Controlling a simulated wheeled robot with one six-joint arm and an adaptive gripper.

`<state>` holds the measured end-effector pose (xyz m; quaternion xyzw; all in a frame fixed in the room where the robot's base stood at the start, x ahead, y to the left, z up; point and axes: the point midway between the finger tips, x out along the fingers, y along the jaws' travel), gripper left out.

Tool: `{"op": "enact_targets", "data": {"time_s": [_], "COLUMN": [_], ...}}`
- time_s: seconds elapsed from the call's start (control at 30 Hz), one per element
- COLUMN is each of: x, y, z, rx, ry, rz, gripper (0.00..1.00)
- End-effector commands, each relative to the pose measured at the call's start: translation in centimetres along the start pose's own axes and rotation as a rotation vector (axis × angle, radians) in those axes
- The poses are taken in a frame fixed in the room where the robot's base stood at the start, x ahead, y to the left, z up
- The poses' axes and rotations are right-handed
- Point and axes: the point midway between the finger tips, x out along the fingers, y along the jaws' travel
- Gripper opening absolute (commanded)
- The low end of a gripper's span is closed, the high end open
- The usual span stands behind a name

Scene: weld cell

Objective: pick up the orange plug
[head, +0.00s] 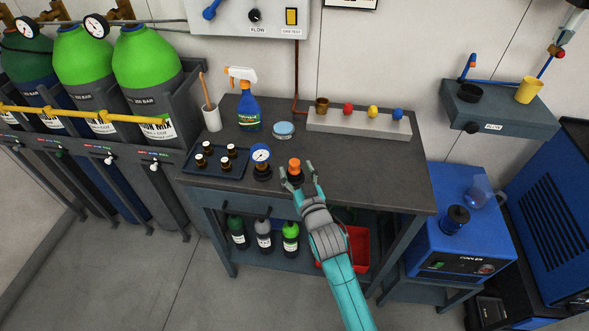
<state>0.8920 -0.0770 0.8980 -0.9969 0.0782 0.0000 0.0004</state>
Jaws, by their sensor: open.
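The orange plug (295,164) stands upright on a dark base near the front middle of the dark workbench (370,180). My gripper (298,173) is open, with its two fingers pointing at the plug from the front right. One finger shows left of the plug's base and the other to its right. I cannot tell whether either finger touches it. The lower part of the plug and its base are partly hidden by the fingers.
A pressure gauge (261,155) stands just left of the plug. Further left is a tray (197,169) with several small bottles. A blue round tin (283,130), a spray bottle (247,108) and a rack (335,122) with coloured knobs are behind. The bench's right side is clear.

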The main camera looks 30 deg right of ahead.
Motion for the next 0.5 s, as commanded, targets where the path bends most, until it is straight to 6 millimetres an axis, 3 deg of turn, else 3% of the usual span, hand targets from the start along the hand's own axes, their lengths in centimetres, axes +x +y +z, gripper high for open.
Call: {"op": "enact_targets", "data": {"time_s": [0.13,0.43,0.5], "x": [1.4,1.7,1.7], "y": [0.0,0.0,0.0], "z": [0.0,0.0,0.0], "rx": [0.0,-0.001,-0.001], "ry": [0.0,0.0,0.0], "rz": [0.0,0.0,0.0], "gripper": [0.66,0.66,0.49]}}
